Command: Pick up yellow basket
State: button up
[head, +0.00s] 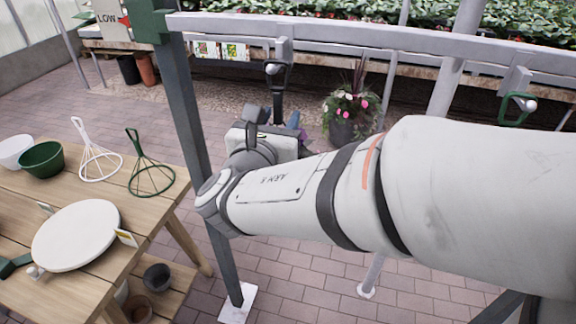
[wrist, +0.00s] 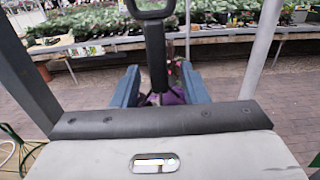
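I see no yellow basket in either view. My gripper (wrist: 158,88) reaches toward the rail in the head view, where my arm and wrist partly hide it. In the wrist view its two blue-grey fingers stand apart. A dark upright hanger (wrist: 156,55) with a loop at its top shows between them; I cannot tell whether they touch it. In the head view a dark hanger (head: 278,92) hangs from the rail just beyond my gripper. Something purple (wrist: 168,97) shows low between the fingers; what it is is unclear.
A grey rail (head: 350,36) and a dark post (head: 188,110) stand close to my arm. A wooden table (head: 150,215) at left holds bowls, wire cone frames and a white round board (head: 76,235). A flower pot (head: 345,132) stands on brick paving. A green hanger (head: 515,112) hangs at right.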

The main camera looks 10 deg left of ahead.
grip_shut()
dwell(1.2)
